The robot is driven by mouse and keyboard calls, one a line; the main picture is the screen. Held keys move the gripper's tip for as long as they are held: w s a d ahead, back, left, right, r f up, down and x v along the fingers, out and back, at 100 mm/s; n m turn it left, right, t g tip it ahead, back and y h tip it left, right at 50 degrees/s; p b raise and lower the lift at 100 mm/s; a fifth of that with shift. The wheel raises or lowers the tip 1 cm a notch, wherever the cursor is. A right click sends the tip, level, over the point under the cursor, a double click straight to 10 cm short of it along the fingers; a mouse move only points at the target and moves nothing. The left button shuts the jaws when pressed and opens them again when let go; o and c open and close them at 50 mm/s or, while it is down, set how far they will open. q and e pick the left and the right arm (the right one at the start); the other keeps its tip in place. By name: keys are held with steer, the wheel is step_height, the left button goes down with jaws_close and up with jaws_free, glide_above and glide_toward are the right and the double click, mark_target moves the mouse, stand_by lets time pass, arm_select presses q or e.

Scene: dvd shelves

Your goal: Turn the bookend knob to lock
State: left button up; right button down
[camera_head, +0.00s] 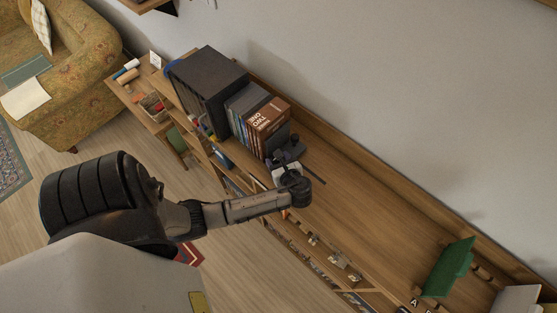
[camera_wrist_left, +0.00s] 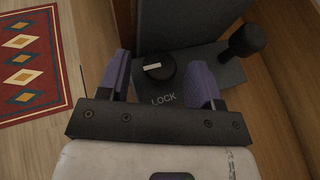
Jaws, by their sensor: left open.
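The bookend (camera_wrist_left: 207,62) is dark grey, with a flat base and an upright plate, and the word LOCK is printed on the base. Its round black knob (camera_wrist_left: 160,74) carries a pale bar marking. My left gripper (camera_wrist_left: 163,82) is open, its two purple fingers on either side of the knob with gaps showing; I cannot tell whether either touches it. In the head view my left gripper (camera_head: 291,174) is over the shelf top beside the bookend, and my arm partly hides the bookend. My right gripper is not in view.
A row of books and cases (camera_head: 268,118) stands on the wooden shelf (camera_head: 365,215) beside the bookend. A black post with a rounded head (camera_wrist_left: 247,40) rises near the right finger. A green bookend-like piece (camera_head: 449,267) stands farther right. The shelf top between is mostly clear.

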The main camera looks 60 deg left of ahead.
arm_select(q)
steer(key=c, duration=0.9)
steer(key=n+g, duration=0.3)
steer(key=shift+w, duration=0.3)
steer(key=n+g, duration=0.1)
steer(key=n+g+h, duration=0.1)
steer(key=n+g, duration=0.1)
steer(key=n+g+h, duration=0.1)
steer(key=g, duration=0.1)
steer(key=shift+w+a, duration=0.1)
steer(key=shift+w, duration=0.2)
steer(key=n+g+h, duration=0.2)
steer(key=shift+w+n, duration=0.1)
steer(key=shift+n, duration=0.2)
steer(key=shift+w+a+n+g+h, duration=0.1)
steer(key=shift+a+n+g+h, duration=0.15)
steer(key=shift+n+g+h, duration=0.7)
steer(key=shift+n+h, duration=0.25)
steer(key=shift+n, duration=0.1)
